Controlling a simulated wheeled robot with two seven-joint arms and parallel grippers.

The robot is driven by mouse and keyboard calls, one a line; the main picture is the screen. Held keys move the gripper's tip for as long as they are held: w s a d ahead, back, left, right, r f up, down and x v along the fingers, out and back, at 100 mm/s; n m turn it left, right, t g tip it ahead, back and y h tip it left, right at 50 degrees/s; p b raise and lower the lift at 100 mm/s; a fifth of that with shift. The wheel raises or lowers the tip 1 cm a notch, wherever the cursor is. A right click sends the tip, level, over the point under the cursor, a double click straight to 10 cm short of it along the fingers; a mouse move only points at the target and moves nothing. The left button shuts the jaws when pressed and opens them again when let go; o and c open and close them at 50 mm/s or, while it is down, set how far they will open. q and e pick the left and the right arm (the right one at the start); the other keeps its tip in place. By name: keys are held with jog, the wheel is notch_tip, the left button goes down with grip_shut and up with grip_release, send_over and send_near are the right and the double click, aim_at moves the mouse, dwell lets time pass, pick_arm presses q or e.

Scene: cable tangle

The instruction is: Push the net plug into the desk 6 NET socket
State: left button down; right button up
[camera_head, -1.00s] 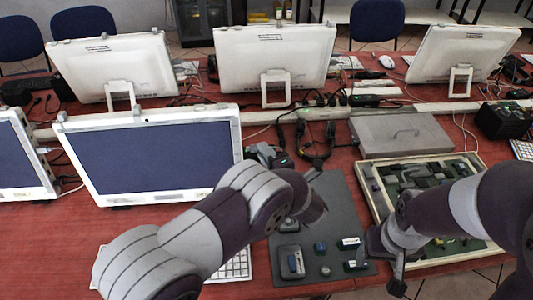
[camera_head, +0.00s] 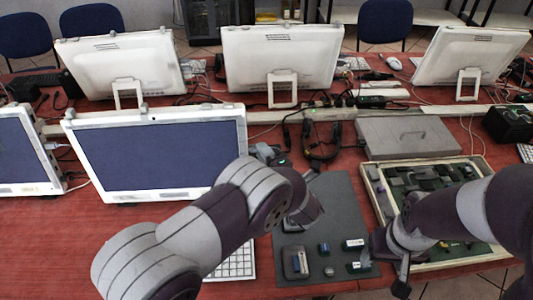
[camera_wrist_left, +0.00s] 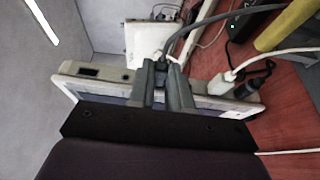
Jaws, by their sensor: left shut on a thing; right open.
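My left gripper (camera_wrist_left: 162,88) is shut in the left wrist view, with a grey cable (camera_wrist_left: 185,30) running up and away from between its fingers. The plug in its grip is mostly hidden by the fingers. The fingers are over the edge of a white monitor (camera_wrist_left: 110,75); I cannot tell whether they touch it. In the head view this hand (camera_head: 306,208) is above the dark mat, right of the front monitor, its fingertips hidden. My right gripper (camera_head: 385,262) is low at the right, near the tray's left edge, its fingers unclear. I cannot pick out the desk 6 NET socket.
The dark mat (camera_head: 347,205) carries several small blocks (camera_head: 296,262). A tray of parts (camera_head: 375,195) lies to its right, a grey case (camera_head: 385,150) behind. Cables (camera_head: 320,140) tangle behind the mat. White and black plugs (camera_wrist_left: 222,83) are close right of my left fingers.

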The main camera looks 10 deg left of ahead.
pick_arm(q)
jog(key=c, duration=1)
grip_release()
jog(key=shift+a, duration=0.1)
